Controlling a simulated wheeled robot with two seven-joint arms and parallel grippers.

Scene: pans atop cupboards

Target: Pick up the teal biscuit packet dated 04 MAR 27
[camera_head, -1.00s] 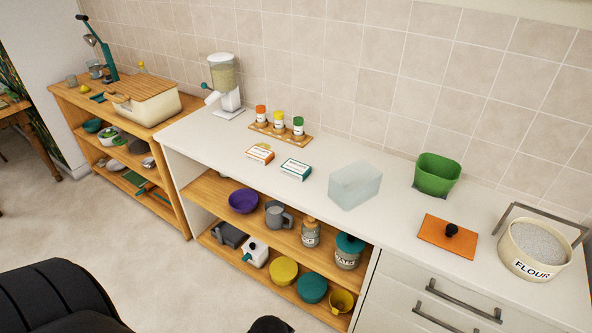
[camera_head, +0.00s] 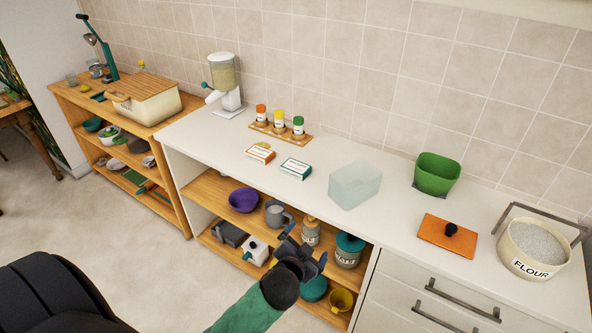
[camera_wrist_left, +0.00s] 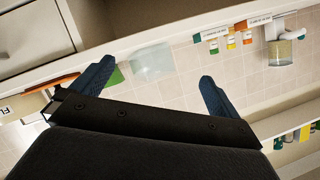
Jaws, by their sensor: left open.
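The teal and white biscuit packet (camera_head: 296,169) lies flat on the white counter. An orange and white packet (camera_head: 260,153) lies just left of it. Any date on either is too small to read. My left gripper (camera_head: 303,251) is open and empty, in front of the shelves, below and nearer than the packets. In the left wrist view its two blue fingers (camera_wrist_left: 157,73) are spread apart with nothing between them. That view is roughly upside down; white lettered packet edges (camera_wrist_left: 215,32) show near the top right. My right gripper is not in view.
A clear box (camera_head: 355,185) stands right of the teal packet. A spice rack (camera_head: 280,132) with jars stands behind the packets. A green tub (camera_head: 437,174), orange board (camera_head: 449,236) and flour bin (camera_head: 535,248) are further right. The counter's front edge (camera_head: 275,204) lies between gripper and packets.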

